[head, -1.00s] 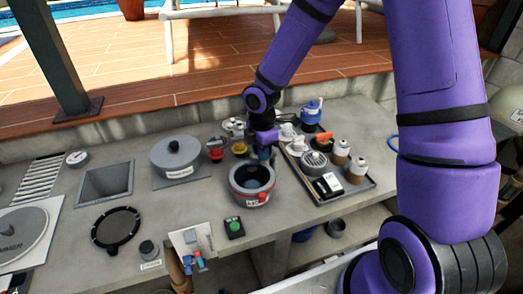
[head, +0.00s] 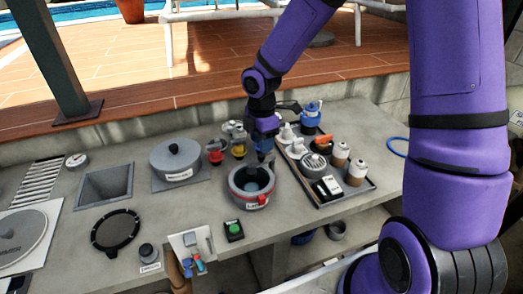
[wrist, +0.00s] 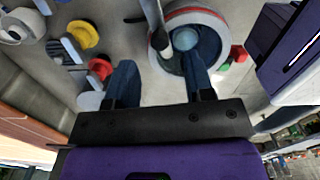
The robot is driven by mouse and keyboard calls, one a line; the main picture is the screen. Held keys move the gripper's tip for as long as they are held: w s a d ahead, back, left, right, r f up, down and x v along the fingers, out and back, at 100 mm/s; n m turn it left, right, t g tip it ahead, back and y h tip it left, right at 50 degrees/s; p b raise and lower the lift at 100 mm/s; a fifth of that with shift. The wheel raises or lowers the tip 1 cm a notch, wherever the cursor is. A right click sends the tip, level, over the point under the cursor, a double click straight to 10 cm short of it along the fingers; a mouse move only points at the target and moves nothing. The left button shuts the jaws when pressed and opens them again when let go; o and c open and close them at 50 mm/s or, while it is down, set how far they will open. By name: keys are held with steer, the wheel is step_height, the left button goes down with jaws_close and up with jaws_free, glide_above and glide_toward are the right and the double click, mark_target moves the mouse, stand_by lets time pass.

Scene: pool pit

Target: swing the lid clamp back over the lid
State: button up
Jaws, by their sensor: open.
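A round pot (head: 234,186) with a grey rim, red band and front label stands on the bench below my gripper. It also shows in the wrist view (wrist: 220,25), with a blue rounded shape inside. A grey bar (wrist: 153,18), seemingly the lid clamp, runs down to a pale end at the pot's left rim. My gripper (wrist: 160,80) is open, its two blue fingers apart. The bar end lies between them in the picture; I cannot tell whether they touch. The right finger overlaps the pot, the left is beside it. In the head view my gripper (head: 264,153) is at the pot's back edge.
A lidded grey pot (head: 175,160) stands to the left. A dark tray (head: 331,198) with bottles, cones and small items is close on the right. Red and yellow cups (head: 238,150) stand just behind. A green button box (head: 234,231) is in front.

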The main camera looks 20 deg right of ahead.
step_height(320, 180, up, 6)
stand_by(0.4)
steer(key=s+d+r+m+t+h, duration=0.2)
steer(key=s+d+r+m, duration=0.3)
steer(key=s+r+m, duration=0.65)
steer(key=s+d+r+m+t+y, duration=0.2)
steer(key=s+r+m, duration=0.6)
steer(key=s, duration=0.5)
steer(key=shift+s+d+r+t, duration=0.15)
steer(key=shift+s+d+t, duration=0.15)
steer(key=shift+d+t, duration=0.5)
steer(key=shift+d, duration=0.15)
